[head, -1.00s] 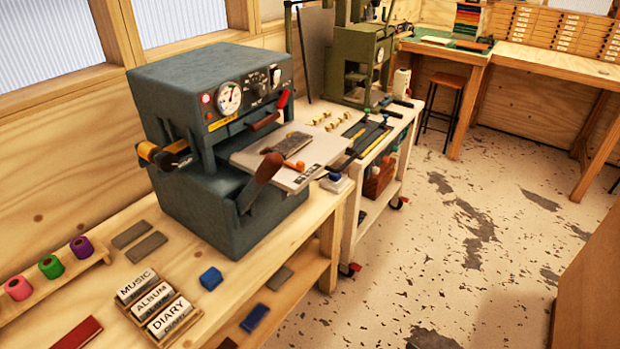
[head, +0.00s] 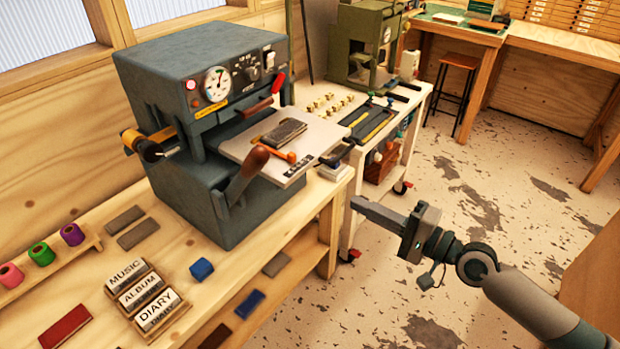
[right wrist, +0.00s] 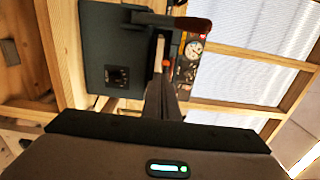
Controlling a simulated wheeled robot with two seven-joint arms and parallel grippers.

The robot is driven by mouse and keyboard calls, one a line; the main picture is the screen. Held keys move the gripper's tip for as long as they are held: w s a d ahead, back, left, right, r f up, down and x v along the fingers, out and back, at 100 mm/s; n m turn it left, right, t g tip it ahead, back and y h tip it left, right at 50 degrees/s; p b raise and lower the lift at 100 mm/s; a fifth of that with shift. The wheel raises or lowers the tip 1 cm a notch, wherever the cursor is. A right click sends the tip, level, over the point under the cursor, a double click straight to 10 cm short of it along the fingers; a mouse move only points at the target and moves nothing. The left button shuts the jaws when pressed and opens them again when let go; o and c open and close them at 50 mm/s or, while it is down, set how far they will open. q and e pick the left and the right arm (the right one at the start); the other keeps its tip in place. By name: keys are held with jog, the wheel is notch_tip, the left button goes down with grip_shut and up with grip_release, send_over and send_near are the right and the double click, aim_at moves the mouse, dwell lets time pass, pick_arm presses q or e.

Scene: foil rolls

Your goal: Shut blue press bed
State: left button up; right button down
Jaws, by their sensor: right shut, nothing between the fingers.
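The blue-grey press (head: 205,95) stands on the wooden bench at left. Its pale bed (head: 235,147) sticks out of the front toward the right, with a dark book (head: 284,132) and an orange-handled piece (head: 279,153) on it. A brown-handled lever (head: 250,170) stands at the front side of the bed. My right gripper (head: 357,203) is shut and empty, pointing left, to the right of and below the bed, apart from it. In the right wrist view, the shut fingers (right wrist: 162,100) point at the press (right wrist: 105,50), seen turned. My left gripper is out of view.
Word blocks (head: 140,295), a blue block (head: 201,269) and foil rolls (head: 42,254) lie on the bench. A white cart (head: 405,125) with tools and a green press (head: 360,45) stand beyond. Open floor lies to the right.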

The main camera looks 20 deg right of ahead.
jog(key=shift+w, duration=0.15)
jog(key=p, duration=0.6)
send_near(300, 174)
jog(key=x, duration=0.5)
jog(key=shift+a+r, duration=0.1)
jog(key=shift+r, duration=0.1)
jog(key=shift+w+a+f, duration=0.15)
jog(key=shift+w+a, duration=0.25)
jog(key=shift+w, duration=0.15)
